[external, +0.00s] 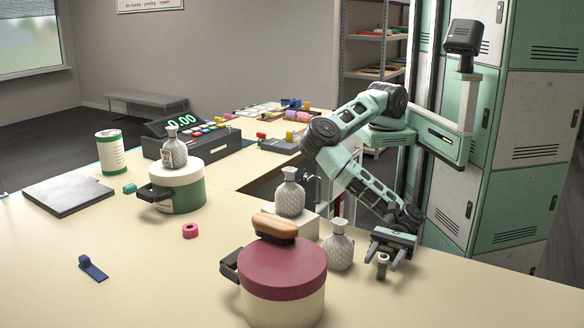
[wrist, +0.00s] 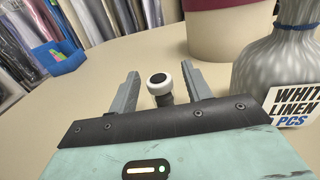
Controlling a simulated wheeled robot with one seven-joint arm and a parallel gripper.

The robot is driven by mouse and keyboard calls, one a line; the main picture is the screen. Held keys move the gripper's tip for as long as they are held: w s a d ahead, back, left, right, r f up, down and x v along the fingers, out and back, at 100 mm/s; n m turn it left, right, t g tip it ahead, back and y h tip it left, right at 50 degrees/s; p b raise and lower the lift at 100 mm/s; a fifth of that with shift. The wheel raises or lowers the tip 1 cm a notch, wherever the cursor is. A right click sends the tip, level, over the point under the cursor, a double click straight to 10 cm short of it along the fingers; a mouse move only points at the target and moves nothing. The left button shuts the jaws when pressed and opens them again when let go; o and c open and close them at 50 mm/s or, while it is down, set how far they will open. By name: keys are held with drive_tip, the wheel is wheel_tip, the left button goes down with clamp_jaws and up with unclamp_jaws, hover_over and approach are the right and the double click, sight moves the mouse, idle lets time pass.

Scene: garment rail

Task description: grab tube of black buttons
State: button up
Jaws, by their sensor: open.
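The small tube (external: 382,268) stands upright on the counter at the right, near the front edge. In the wrist view the tube (wrist: 160,84) shows a white ring-shaped top with a dark centre. Its contents are too small to make out. My gripper (external: 384,258) is open and low over the counter at the tube. In the wrist view my gripper (wrist: 160,76) has one finger on each side of the tube, with a gap visible on both sides.
A patterned grey bottle (external: 338,248) stands just left of my gripper; its label (wrist: 291,108) reads "WHITE LINEN PCS". A large maroon-lidded pot (external: 283,290) stands further left.

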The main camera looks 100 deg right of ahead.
drive_tip(key=c, duration=1)
